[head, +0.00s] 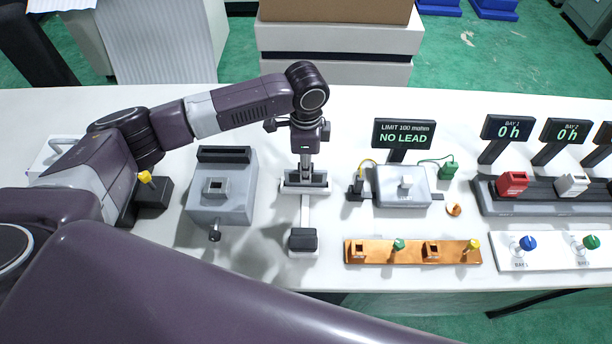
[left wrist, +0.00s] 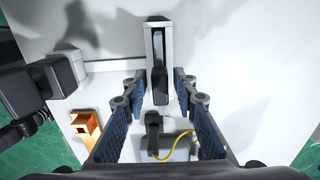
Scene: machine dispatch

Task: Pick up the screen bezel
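My left gripper (head: 304,162) points down over a grey slotted stand (head: 318,181) on the white table. In the left wrist view the fingers of the left gripper (left wrist: 160,88) are apart, with a gap on both sides of a dark upright piece (left wrist: 160,92) at the end of the stand's grey channel (left wrist: 158,42). I cannot tell whether this piece is the screen bezel or whether it lies between the fingers or below them. No other thing is clearly the bezel. My right gripper is not in view.
A dark block (head: 303,240) stands in front of the stand. A grey machine (head: 236,205) is to the left. An orange rail (head: 378,252) lies near the front edge.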

